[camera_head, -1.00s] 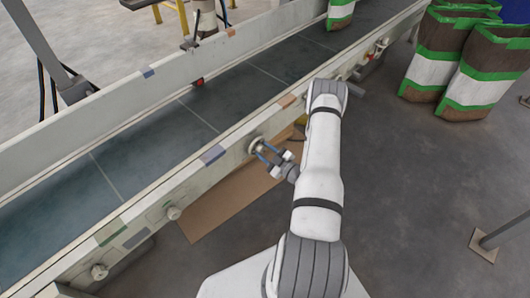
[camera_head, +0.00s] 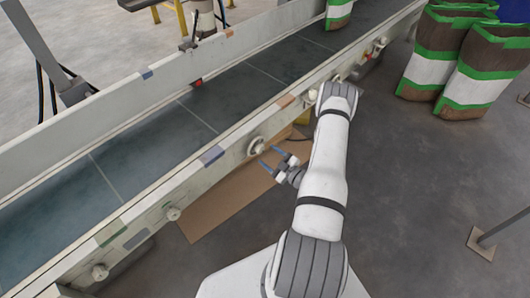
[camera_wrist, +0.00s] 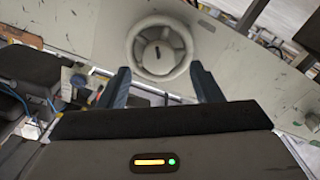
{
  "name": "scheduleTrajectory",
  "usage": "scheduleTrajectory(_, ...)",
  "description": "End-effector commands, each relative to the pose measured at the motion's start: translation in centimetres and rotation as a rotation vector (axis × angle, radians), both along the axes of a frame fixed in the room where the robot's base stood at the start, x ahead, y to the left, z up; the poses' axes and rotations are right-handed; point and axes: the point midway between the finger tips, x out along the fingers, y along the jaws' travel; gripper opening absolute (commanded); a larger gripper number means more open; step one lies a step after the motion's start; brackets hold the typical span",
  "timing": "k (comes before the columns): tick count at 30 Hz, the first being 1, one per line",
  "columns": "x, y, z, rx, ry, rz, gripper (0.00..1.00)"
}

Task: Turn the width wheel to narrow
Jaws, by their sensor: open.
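A round pale wheel (camera_head: 256,146) sits on the side rail of the conveyor in the head view. In the wrist view the wheel (camera_wrist: 159,49) is at the top middle, with a raised hub that bears a short dark mark. My gripper (camera_head: 269,156) is open and stands a little off the wheel, apart from it, on the near side of the rail. In the wrist view the two blue-grey fingers of my gripper (camera_wrist: 160,80) show below and to either side of the wheel, with nothing between them. Whether this is the width wheel cannot be read from any label.
The conveyor belt (camera_head: 165,128) runs diagonally behind the rail. Further knobs (camera_head: 173,213) sit along the rail. A brown cardboard sheet (camera_head: 222,200) lies on the floor under it. Striped bags (camera_head: 484,80) stand at the right. The floor at the right is mostly clear.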

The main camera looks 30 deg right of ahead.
Motion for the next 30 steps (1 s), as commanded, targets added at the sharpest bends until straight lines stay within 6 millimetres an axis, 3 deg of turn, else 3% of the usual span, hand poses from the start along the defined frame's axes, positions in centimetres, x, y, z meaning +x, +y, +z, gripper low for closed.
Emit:
scheduleTrajectory(4, -2.5, -1.0, 0.2, 0.002, 0.001, -0.005, 0.59)
scheduleTrajectory(10, -4.1, -1.5, 0.1, 0.001, 0.000, -0.001, 0.59)
scheduleTrajectory(26, -4.3, -1.5, 0.0, -0.001, -0.001, 0.000, 0.59)
scheduleTrajectory(30, -3.6, -0.9, 2.1, -0.051, -0.026, 0.047, 0.59)
